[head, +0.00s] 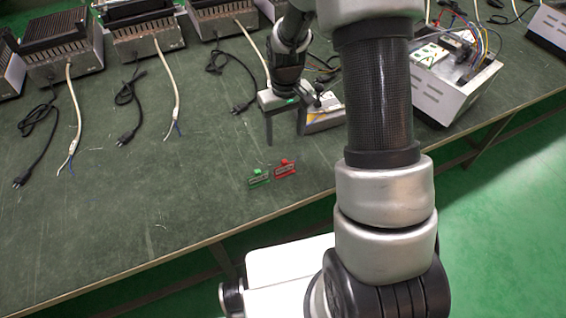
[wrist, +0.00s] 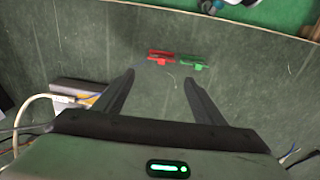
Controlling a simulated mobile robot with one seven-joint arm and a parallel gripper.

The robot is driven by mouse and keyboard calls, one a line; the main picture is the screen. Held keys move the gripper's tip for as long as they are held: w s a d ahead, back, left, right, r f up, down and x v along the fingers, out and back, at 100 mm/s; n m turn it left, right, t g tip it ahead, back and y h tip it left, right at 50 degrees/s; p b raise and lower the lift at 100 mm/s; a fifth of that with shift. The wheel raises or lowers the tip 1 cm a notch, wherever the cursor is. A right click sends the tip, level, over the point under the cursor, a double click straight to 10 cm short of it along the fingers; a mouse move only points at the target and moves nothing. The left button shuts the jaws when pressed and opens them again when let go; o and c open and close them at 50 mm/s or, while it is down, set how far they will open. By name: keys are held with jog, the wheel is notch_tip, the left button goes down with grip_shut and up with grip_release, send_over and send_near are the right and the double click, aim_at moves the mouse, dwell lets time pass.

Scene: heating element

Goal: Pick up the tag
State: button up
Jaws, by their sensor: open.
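Two small tags lie side by side near the front edge of the green table: a green tag (head: 259,178) and a red tag (head: 285,168). In the wrist view the red tag (wrist: 161,56) is left of the green tag (wrist: 193,61). My gripper (head: 285,139) is above the table, farther back than the tags and apart from them. In the wrist view its fingers (wrist: 158,74) are spread, with nothing between them, and both tags show beyond the fingertips. Which tag is meant cannot be told.
Several heaters (head: 62,52) with cables stand along the back of the table (head: 130,210). An open white device (head: 455,80) with wires stands at the right. A light box (head: 325,116) lies just behind my gripper. The table around the tags is clear.

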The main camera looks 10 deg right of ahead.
aim_at(284, 161)
notch_tip(284, 161, down, 8)
jog(key=shift+f+b, duration=0.15)
jog(key=shift+b, duration=0.5)
jog(key=f, duration=0.2)
jog(key=f+b, duration=0.1)
jog(key=f, duration=0.2)
jog(key=shift+s+a+f, duration=0.1)
jog(key=shift+s+a, duration=0.05)
jog(key=shift+s, duration=0.05)
jog(key=c, duration=0.8)
